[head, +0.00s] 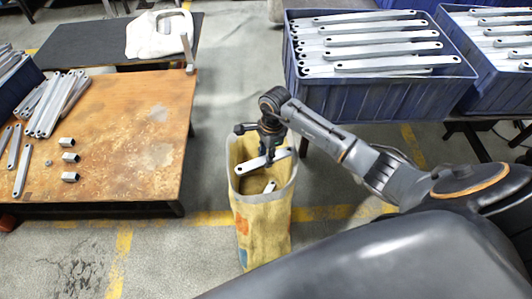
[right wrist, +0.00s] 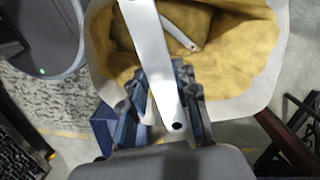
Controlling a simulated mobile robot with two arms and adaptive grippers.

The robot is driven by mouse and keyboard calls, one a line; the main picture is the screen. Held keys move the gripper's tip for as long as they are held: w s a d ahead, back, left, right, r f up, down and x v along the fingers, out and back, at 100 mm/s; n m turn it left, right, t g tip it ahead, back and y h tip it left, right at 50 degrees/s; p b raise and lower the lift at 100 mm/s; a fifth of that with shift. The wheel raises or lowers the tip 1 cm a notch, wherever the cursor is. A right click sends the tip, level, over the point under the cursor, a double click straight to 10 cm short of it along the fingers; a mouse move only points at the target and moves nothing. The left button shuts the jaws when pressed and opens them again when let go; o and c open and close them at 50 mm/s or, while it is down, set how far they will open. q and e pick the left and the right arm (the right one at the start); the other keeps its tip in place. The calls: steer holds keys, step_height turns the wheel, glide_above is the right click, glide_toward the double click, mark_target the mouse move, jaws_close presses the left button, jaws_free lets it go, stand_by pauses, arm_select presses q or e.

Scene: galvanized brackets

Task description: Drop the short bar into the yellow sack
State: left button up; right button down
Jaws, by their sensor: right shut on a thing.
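My right gripper (head: 267,154) is shut on the short bar (head: 249,165), a flat pale metal bar with a hole near its end. The gripper points down over the open mouth of the yellow sack (head: 262,228), and the bar lies across the opening, near rim height. In the right wrist view the short bar (right wrist: 152,52) runs between the two fingers, with the sack (right wrist: 240,62) open beyond it. Another metal bar (head: 270,186) lies inside the sack; it also shows in the right wrist view (right wrist: 181,37). My left gripper is not in view.
A rusty-topped table (head: 125,140) at left holds several bars and small metal blocks. Blue crates (head: 375,98) of long bars stand behind and right of the sack. A dark bench (head: 75,45) with a white bag is at the back left.

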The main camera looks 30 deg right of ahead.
steer(key=shift+f, duration=0.2)
steer(key=c, duration=0.9)
jaws_free()
steer(key=shift+c, duration=0.2)
step_height(320, 180, up, 12)
steer(key=d, duration=0.1)
steer(key=shift+d, duration=0.25)
